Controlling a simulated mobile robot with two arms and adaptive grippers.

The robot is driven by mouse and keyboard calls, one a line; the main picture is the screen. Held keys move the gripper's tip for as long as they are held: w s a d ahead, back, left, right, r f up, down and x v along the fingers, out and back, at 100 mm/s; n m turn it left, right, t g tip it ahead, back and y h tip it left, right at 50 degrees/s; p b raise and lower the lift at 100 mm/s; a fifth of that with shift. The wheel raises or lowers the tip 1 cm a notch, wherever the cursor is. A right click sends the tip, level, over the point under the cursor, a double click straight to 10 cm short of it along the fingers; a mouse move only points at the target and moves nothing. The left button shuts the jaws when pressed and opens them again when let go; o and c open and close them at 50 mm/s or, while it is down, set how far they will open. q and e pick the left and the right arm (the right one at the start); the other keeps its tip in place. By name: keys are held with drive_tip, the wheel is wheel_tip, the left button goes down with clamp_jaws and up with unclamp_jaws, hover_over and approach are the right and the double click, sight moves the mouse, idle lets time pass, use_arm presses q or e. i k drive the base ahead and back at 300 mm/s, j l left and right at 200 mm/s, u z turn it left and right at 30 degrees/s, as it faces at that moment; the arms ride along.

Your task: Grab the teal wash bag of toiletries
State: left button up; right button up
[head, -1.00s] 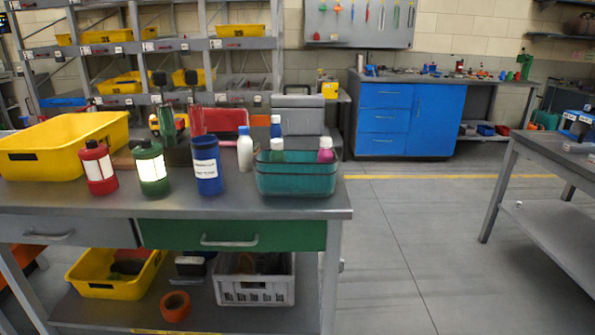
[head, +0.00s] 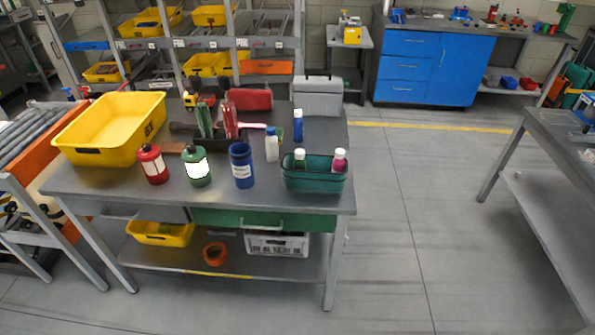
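The teal wash bag (head: 316,181) stands upright and open-topped at the right front corner of the grey workbench (head: 262,204). A white-capped bottle (head: 299,160) and a pink bottle with a white cap (head: 339,161) stick up out of it. The lower parts of these bottles are hidden by its wall. Neither of my grippers shows in the head view.
Beside the bag stand a white bottle (head: 272,146), a blue canister (head: 241,166), green (head: 196,167) and red (head: 153,165) bottles. A yellow bin (head: 108,128) fills the bench's left. The floor right of the bench (head: 400,230) is clear up to another table (head: 570,150).

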sight(318, 177)
drive_tip(key=i+l+u, duration=0.1)
drive_tip(key=u, duration=0.3)
drive_tip(key=l+u, duration=0.4)
drive_tip(key=i+l+u, duration=0.1)
drive_tip(key=u, duration=0.3)
drive_tip(key=l+u, duration=0.4)
